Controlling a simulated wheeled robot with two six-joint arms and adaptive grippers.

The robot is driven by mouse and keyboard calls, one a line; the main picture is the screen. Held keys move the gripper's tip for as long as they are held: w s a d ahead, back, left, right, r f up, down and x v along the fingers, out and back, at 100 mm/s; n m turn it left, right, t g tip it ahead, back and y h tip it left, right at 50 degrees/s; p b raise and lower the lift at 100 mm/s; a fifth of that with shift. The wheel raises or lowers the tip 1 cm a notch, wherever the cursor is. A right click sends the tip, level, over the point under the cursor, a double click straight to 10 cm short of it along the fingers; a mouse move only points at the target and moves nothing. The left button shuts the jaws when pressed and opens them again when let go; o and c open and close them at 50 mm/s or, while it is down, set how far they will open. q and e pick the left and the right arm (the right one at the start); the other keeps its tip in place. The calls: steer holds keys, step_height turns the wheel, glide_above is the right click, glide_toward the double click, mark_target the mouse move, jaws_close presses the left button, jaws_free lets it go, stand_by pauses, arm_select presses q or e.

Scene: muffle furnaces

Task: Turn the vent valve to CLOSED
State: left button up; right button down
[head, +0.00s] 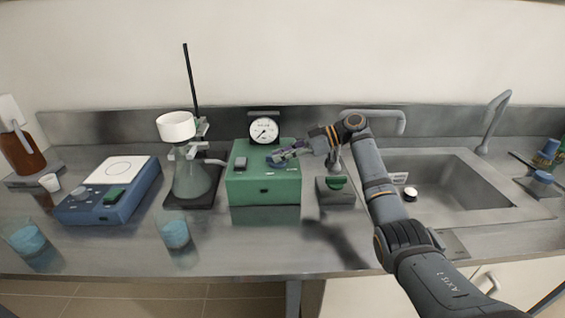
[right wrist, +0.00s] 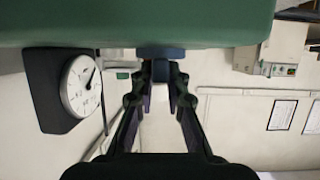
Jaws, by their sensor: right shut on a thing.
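The vent valve appears to be the blue knob (head: 273,161) on top of the green box (head: 263,190), right of a black switch. In the right wrist view the knob (right wrist: 160,52) sits against the green surface (right wrist: 130,22). My right gripper (head: 285,156) reaches in from the right over the box. Its fingers (right wrist: 160,78) are shut on the knob, one on each side. The knob's pointer and any OPEN or CLOSED marking are not readable. My left gripper is in neither view.
A dial gauge (head: 264,130) stands at the box's back edge, close to the gripper. A flask (head: 191,178) with a white funnel (head: 176,126) stands to the left. A green-topped grey block (head: 335,190) and the sink (head: 440,185) lie to the right.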

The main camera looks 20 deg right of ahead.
steer(key=shift+f+n+g, duration=0.1)
steer(key=shift+n+g, duration=0.2)
steer(key=shift+g, duration=0.1)
steer(key=c, duration=1.3)
jaws_free()
steer(key=shift+c, duration=0.2)
steer(key=v, duration=1.2)
